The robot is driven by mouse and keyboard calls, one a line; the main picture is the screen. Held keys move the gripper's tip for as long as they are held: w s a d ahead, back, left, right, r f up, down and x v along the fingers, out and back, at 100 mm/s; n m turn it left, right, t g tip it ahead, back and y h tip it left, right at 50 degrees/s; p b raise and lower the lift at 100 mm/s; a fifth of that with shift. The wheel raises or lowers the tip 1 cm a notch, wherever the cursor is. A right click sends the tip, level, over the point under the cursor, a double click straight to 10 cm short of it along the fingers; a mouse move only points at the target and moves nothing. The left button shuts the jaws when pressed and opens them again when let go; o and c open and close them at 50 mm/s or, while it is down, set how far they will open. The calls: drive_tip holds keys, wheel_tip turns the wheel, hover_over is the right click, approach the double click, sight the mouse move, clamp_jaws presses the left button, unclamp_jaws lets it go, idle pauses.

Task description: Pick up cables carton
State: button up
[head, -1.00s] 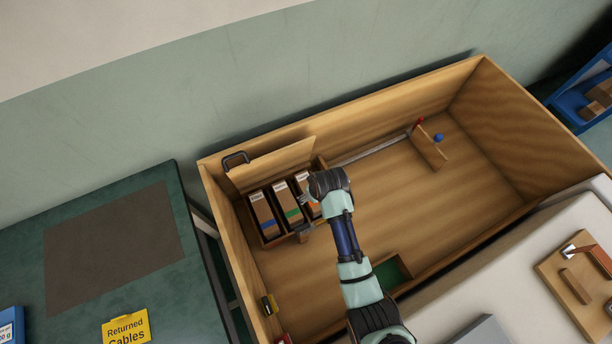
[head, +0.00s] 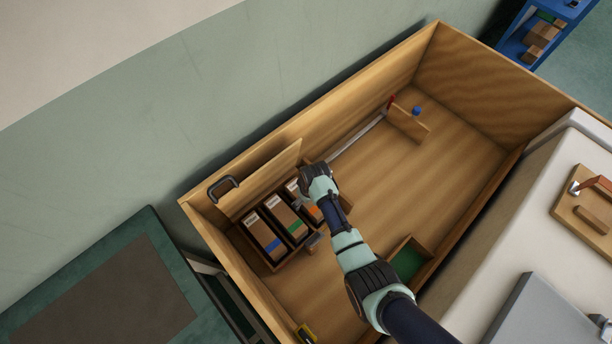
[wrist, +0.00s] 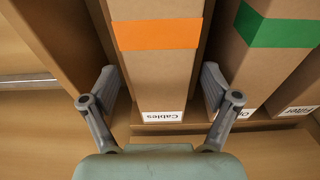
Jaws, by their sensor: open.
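The cables carton (wrist: 160,68) is brown with an orange band and a white label reading "Cables". It stands in a wooden rack, and its orange band also shows in the head view (head: 314,213), partly covered by my arm. My gripper (wrist: 158,75) is open, with one finger on each side of the carton's labelled end in the wrist view. I cannot tell whether the fingers touch it. The right finger is by the gap to the carton with the green band (wrist: 275,35).
The green-banded carton (head: 286,219) and a blue-banded carton (head: 263,238) stand in the same rack. A raised wooden lid with a dark handle (head: 223,188) is behind them. The large wooden bin's floor (head: 400,190) is mostly clear on the right.

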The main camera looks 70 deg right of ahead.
drive_tip(key=shift+w+f, duration=0.1)
drive_tip(key=shift+f, duration=0.65)
drive_tip(key=shift+r, duration=0.15)
drive_tip(key=c, duration=1.5)
drive_tip(key=shift+c, duration=0.2)
drive_tip(key=shift+r+p, duration=0.55)
drive_tip(key=shift+p, duration=0.15)
wheel_tip(320, 180, up, 10)
drive_tip(key=p, duration=0.6)
drive_tip(key=s+a+p, duration=0.3)
drive_tip(key=s+a, duration=0.2)
drive_tip(key=s, duration=0.3)
drive_tip(key=s+a+p, duration=0.3)
drive_tip(key=s+a, duration=0.1)
drive_tip(key=s, duration=0.5)
drive_tip(key=shift+s+a+r, duration=0.2)
drive_tip(key=shift+a, duration=0.15)
